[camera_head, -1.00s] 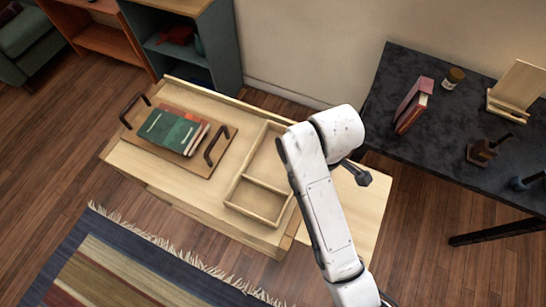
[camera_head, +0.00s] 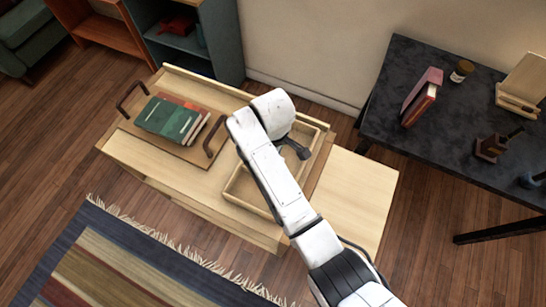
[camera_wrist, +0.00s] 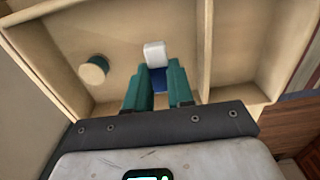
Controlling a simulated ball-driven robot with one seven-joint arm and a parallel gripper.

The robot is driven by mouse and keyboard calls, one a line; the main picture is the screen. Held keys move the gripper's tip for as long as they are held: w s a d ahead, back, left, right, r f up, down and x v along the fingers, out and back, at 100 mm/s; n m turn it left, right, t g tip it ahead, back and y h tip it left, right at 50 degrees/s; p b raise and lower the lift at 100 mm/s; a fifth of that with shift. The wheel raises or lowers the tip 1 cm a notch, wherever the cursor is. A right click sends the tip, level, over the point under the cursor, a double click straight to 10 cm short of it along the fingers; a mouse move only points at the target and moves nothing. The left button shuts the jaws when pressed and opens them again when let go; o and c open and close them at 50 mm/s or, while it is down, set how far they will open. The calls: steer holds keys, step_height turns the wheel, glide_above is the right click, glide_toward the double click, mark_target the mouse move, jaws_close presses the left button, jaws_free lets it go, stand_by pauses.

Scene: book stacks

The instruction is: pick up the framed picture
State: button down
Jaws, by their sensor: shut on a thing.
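I cannot make out a framed picture in either view. My gripper (camera_wrist: 157,76) has teal fingers, seen in the wrist view over a wooden divided tray. It is shut on a small white-and-blue block (camera_wrist: 154,54), whose white end sticks out past the fingertips. The fingers hide part of the block. In the head view my arm reaches over the divided tray (camera_head: 233,196) on the low table, and the arm hides the block.
A short teal cylinder (camera_wrist: 95,69) with a pale top is in the tray, left of my gripper. A wooden tray (camera_head: 126,125) with dark handles holds books (camera_head: 170,118). The dark table (camera_head: 440,130) carries a book, a jar and a wooden stand (camera_head: 522,85).

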steer(key=shift+f, duration=1.55)
steer(key=shift+f, duration=0.1)
steer(key=c, duration=1)
jaws_free()
step_height(320, 180, up, 12)
steer(key=shift+r, duration=0.15)
